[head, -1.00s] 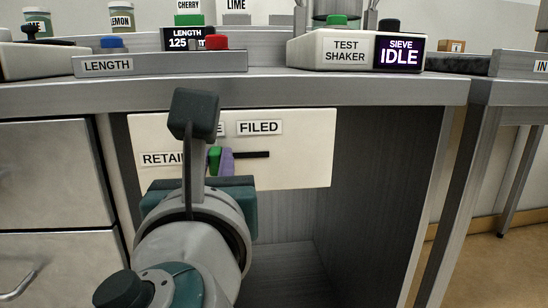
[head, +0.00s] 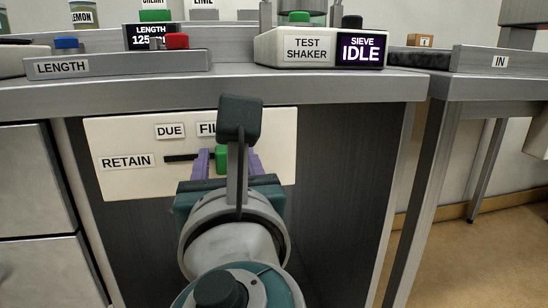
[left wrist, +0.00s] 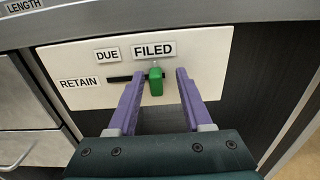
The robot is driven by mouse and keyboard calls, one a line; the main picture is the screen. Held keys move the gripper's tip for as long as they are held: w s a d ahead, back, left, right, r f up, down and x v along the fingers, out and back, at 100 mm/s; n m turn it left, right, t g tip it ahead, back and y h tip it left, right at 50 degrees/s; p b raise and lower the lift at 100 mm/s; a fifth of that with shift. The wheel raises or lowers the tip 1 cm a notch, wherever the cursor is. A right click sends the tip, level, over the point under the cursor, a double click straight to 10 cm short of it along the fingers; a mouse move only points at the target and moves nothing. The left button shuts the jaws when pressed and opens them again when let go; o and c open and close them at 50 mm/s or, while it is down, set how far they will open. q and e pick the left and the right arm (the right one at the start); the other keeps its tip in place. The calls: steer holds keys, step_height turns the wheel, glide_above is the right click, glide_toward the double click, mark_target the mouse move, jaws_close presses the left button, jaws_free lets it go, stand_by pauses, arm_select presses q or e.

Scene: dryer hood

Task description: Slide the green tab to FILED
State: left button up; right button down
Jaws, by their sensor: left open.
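The green tab (head: 222,160) sits in the dark horizontal slot of a cream panel (head: 120,183). In the left wrist view the tab (left wrist: 154,84) is below the FILED label (left wrist: 154,50), near the slot's right end, with bare slot (left wrist: 118,78) to its left. My left gripper (head: 228,156) is open in front of the panel. Its purple fingers stand either side of the tab, with a small gap on the left and a wider one on the right in the left wrist view (left wrist: 161,76). My wrist hides part of FILED in the head view. My right gripper is out of view.
The RETAIN label (head: 126,162) is left of the slot and DUE (head: 170,131) above it. A grey worktop edge (head: 230,90) overhangs the panel. Metal drawers (head: 35,190) stand at left. A dark open bay (head: 345,190) lies to the right.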

arm_select(q)
steer(key=shift+s, duration=0.35)
steer(key=p+v, duration=0.2)
steer(key=v, duration=0.7)
steer(key=shift+s+r+p, duration=0.1)
steer(key=shift+s+p, duration=0.05)
steer(key=shift+p, duration=0.25)
